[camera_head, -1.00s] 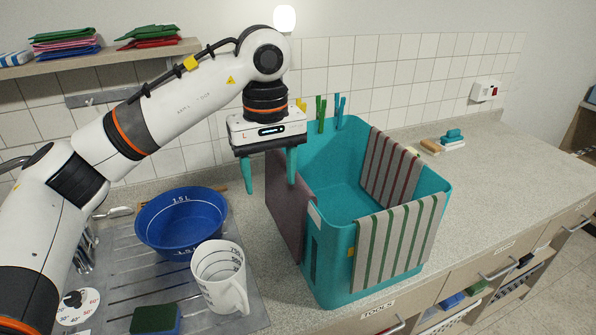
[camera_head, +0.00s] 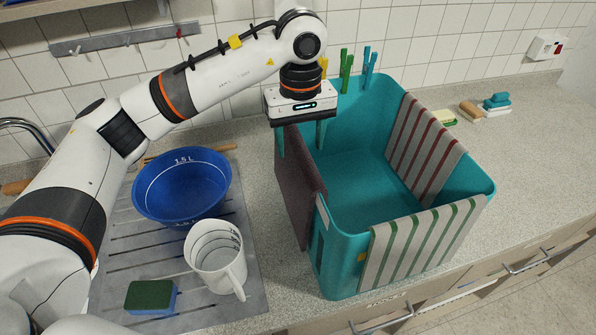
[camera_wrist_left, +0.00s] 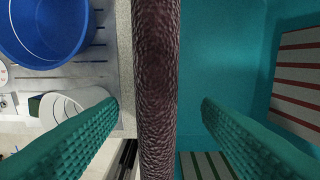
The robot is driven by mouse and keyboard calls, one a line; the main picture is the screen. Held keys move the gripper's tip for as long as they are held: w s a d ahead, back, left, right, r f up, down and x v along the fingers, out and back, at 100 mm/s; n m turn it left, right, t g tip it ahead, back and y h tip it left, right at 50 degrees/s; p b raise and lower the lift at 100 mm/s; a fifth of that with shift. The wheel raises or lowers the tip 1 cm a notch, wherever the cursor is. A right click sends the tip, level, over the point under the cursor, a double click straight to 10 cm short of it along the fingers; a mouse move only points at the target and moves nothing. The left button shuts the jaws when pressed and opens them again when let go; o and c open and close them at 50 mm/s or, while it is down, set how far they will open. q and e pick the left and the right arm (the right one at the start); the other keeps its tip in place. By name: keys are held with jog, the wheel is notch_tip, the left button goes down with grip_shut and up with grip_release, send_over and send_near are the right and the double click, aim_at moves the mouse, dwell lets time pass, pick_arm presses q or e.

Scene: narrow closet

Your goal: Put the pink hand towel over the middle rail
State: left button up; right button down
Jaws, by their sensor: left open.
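A dull mauve towel (camera_head: 299,195) hangs over the left wall of the teal crate (camera_head: 338,262), its outer side hanging down outside. No bright pink towel shows. My left gripper (camera_head: 300,150) is above that wall, pointing down and open, with one finger outside the wall and the other inside. In the left wrist view the towel (camera_wrist_left: 158,90) runs as a dark strip between the two open fingers (camera_wrist_left: 160,125), touching neither. A grey bar (camera_head: 125,39) is fixed to the tiled wall; I cannot tell whether it is the middle rail. My right gripper is out of view.
A red-striped towel (camera_head: 420,150) and a green-striped towel (camera_head: 420,245) hang on other crate walls. Coloured pegs (camera_head: 347,72) sit on the back rim. A blue bowl (camera_head: 182,190), white jug (camera_head: 217,260) and sponge (camera_head: 150,297) stand left. The counter to the right is mostly clear.

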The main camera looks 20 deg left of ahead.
pick_arm(q)
jog(key=shift+w+a+f+p, duration=0.1)
jog(key=shift+a+f+p, duration=0.05)
jog(key=shift+f+p, duration=0.35)
jog(key=shift+w+a+f+p, duration=0.1)
jog(key=shift+a+f+p, duration=0.05)
jog(key=shift+f+p, duration=0.3)
notch_tip(320, 180, down, 2)
jog(key=shift+a+f+p, duration=0.1)
jog(key=shift+f+p, duration=0.05)
jog(key=shift+p, duration=0.2)
jog(key=shift+f, duration=0.3)
jog(key=shift+w, duration=0.1)
jog(key=c, duration=1)
grip_shut()
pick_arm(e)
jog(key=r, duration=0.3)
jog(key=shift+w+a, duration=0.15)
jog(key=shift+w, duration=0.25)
